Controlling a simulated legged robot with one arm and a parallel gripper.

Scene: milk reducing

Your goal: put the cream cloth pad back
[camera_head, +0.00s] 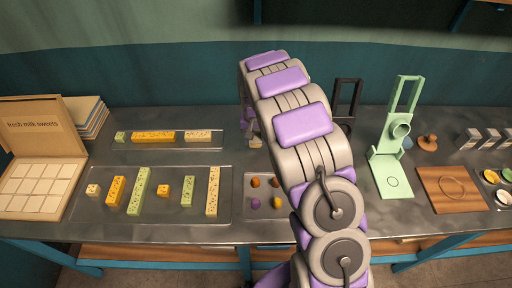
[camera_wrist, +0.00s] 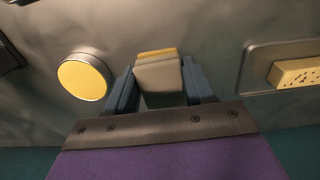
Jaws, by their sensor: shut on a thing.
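In the wrist view my gripper (camera_wrist: 161,84) is shut on the cream cloth pad (camera_wrist: 160,76), which sits between the two dark blue-grey fingers. The pad looks like a small folded block, with a yellow strip along its far edge. The pad and fingers are over the grey metal counter; I cannot tell whether the pad touches it. In the head view my arm covers most of the gripper. A small pale piece (camera_head: 255,142) shows at the arm's left edge, but I cannot tell whether it is the pad.
A round yellow-topped thing (camera_wrist: 84,78) stands left of my gripper; a tray (camera_wrist: 250,68) with a speckled bar (camera_wrist: 296,73) lies right. The head view shows sweets trays (camera_head: 222,172), a sweets box (camera_head: 70,172), a green press (camera_head: 388,174) and a wooden board (camera_head: 436,204).

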